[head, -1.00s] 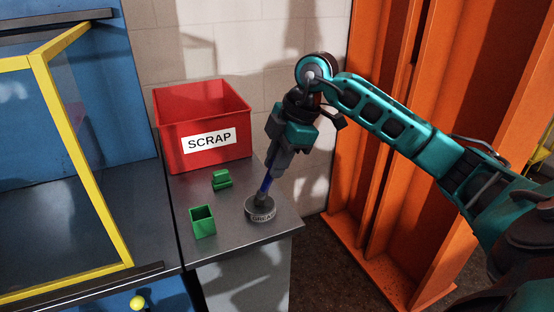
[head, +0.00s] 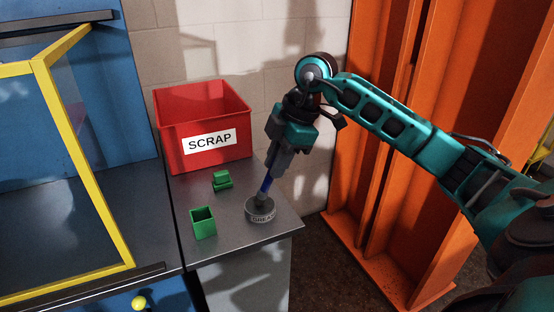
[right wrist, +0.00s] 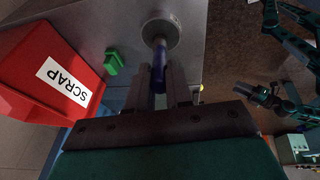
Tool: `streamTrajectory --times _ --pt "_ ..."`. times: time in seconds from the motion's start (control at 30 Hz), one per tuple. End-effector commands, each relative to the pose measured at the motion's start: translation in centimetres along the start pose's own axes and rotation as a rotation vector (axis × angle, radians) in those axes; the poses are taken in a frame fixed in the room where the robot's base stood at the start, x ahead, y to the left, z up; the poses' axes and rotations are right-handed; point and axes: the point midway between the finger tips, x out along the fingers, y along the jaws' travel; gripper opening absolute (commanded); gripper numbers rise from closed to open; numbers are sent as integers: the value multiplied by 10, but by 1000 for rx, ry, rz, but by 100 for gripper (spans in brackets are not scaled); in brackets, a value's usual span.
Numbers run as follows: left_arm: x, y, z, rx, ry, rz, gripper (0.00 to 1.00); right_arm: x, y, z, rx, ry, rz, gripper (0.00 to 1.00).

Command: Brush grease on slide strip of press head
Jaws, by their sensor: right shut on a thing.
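My right gripper (head: 272,172) is shut on the blue handle of a brush (head: 265,186), which points down and leans a little. The brush's lower end is in a round grey grease tin (head: 260,212) near the bench's front right corner. The tin hides the bristles. In the right wrist view, the blue handle (right wrist: 158,68) runs between my fingers to the tin (right wrist: 161,30). A blue machine (head: 75,165) with a yellow-framed guard (head: 85,160) stands at the left; I cannot make out the slide strip. My left gripper (right wrist: 264,96) seems to show small and dark there, its jaws unclear.
A red SCRAP bin (head: 205,125) stands at the back of the grey bench (head: 235,245). An orange steel structure (head: 435,90) stands at the right behind my right arm.

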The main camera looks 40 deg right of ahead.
Motion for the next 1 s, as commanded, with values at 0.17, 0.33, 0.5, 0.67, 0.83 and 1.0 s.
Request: streamTrajectory --times 0.17,0.33,0.5,0.67,0.83,1.0 --pt "-11 0 -15 0 0 0 43 -20 4 -6 0 1 4 0" --pt "-16 0 -23 0 0 0 43 -32 6 -10 0 1 5 0" --pt "-21 -1 -30 0 1 0 43 -44 9 -13 0 1 6 0" --pt "-19 -1 -28 0 3 0 43 -54 11 -17 -1 3 6 0" --pt "-19 -1 -28 0 3 0 43 -61 12 -19 0 2 5 0" --pt "-18 -1 -29 0 4 0 43 -61 12 -19 0 2 5 0"
